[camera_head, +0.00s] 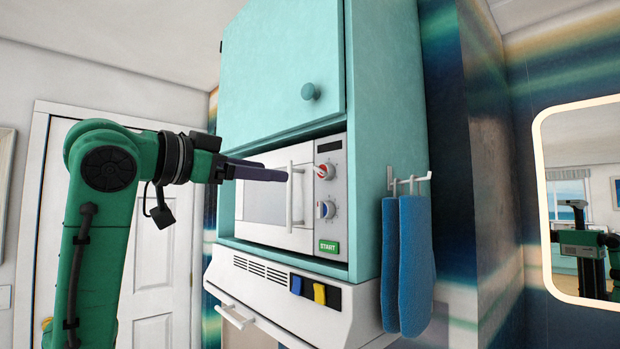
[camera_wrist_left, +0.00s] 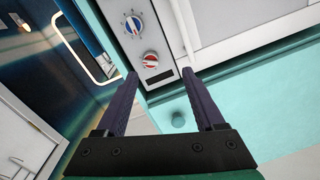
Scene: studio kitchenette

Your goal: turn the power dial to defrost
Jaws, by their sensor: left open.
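A white microwave (camera_head: 306,237) sits in a teal cabinet. Its control panel carries a red-and-white dial (camera_head: 326,171) above a blue-and-white dial (camera_head: 326,209). The wrist view shows the red dial (camera_wrist_left: 150,60) and blue dial (camera_wrist_left: 133,25) the other way up. I cannot read the dial markings or tell which is the power dial. My left gripper (camera_head: 286,173) comes in from the left in front of the microwave door, its fingertips left of the red dial. In the wrist view the left gripper (camera_wrist_left: 160,75) is open and empty, with the red dial just beyond the fingertips.
The door's vertical handle (camera_head: 290,196) stands out near the fingers. A green START button (camera_head: 329,246) is below the dials. The cabinet door with a round knob (camera_head: 310,91) is above, and a range hood (camera_head: 285,305) below. Blue mitts (camera_head: 405,262) hang at right.

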